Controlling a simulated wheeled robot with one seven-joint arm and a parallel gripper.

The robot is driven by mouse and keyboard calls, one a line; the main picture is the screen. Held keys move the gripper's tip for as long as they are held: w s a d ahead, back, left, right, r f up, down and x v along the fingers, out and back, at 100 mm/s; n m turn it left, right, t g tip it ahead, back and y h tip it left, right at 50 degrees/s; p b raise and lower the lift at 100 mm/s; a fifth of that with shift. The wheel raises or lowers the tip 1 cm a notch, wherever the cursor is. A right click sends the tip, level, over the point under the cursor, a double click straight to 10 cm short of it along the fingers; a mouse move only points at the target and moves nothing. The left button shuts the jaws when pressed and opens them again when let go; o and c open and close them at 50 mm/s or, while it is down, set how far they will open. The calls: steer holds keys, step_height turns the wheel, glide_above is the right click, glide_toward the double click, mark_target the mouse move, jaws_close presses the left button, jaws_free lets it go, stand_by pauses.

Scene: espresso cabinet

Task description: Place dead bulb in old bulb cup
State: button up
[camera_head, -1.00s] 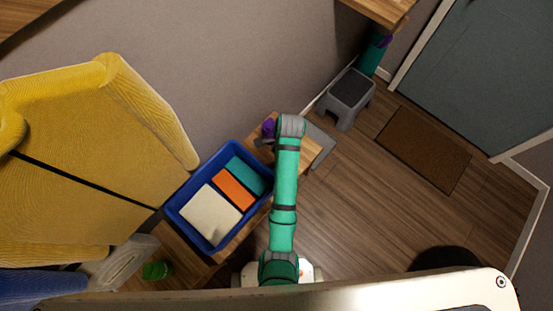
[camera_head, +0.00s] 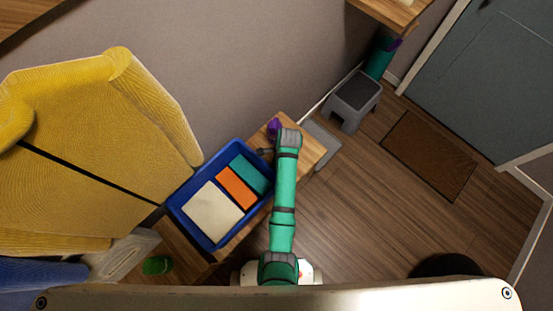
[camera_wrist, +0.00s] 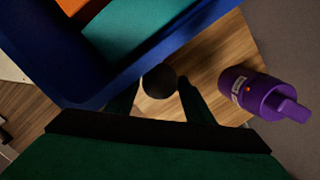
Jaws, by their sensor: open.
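My gripper (camera_wrist: 160,97) is open in the wrist view, its two dark fingers spread on either side of a dark round object (camera_wrist: 159,80). I cannot tell whether this object is the dead bulb or whether the fingers touch it. It appears over the wooden bench top, close to the blue bin's edge. In the head view my gripper (camera_head: 264,151) is a small dark shape beside the bin, partly hidden by my wrist. I cannot make out an old bulb cup in either view.
A purple bottle-like object (camera_wrist: 262,95) is on the wooden bench (camera_wrist: 226,68), right of my gripper. The blue bin (camera_head: 208,240) holds white, orange and teal items. A yellow armchair (camera_head: 90,150) is at left. A grey step stool (camera_head: 354,98) and doormat (camera_head: 428,156) are at right.

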steer(key=shift+f, duration=0.4)
steer(key=c, duration=0.8)
steer(key=shift+r, duration=0.15)
